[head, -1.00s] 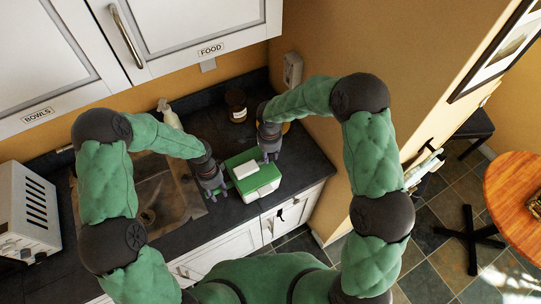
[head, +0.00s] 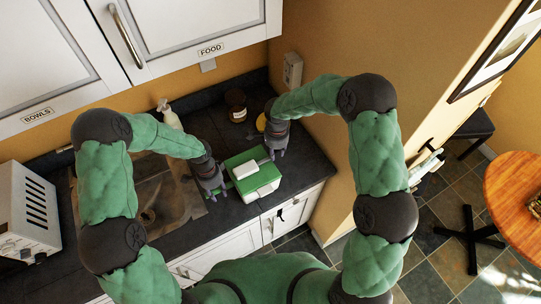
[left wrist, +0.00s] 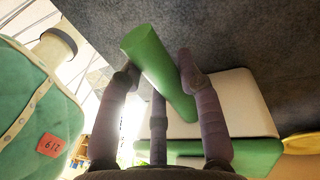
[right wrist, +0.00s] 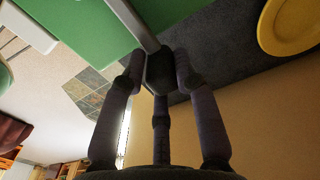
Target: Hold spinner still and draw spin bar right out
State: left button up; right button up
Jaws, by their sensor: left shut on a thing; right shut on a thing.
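The spinner (head: 262,185) is a green and white box on the dark counter, near its front edge. My left gripper (head: 213,192) is at its left side, shut on a green cylindrical handle (left wrist: 152,62), which shows between the fingers in the left wrist view. The spin bar (right wrist: 133,24) is a thin grey rod with a dark knob (right wrist: 160,70). My right gripper (head: 277,152) is shut on this knob beyond the box's right corner. The rod spans from the knob to the green body in the right wrist view; whether its far end is still inside is hidden.
A sink (head: 160,200) lies left of the spinner. A soap bottle (head: 169,116), a brown jar (head: 236,105) and a yellow dish (right wrist: 290,24) stand behind. A wall bounds the right side. Cupboards (head: 190,30) hang above.

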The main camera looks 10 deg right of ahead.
pick_arm(q)
jog(key=shift+s, duration=0.15)
pick_arm(e)
jog(key=shift+w+d, duration=0.3)
jog(key=shift+d, duration=0.4)
jog(key=shift+w+d, duration=0.3)
jog(key=shift+d, duration=0.35)
jog(key=o, duration=1.4)
jog(key=shift+r, duration=0.1)
jog(key=shift+r, duration=3.4)
pick_arm(q)
jog(key=o, duration=1.2)
jog(key=shift+c, duration=0.2)
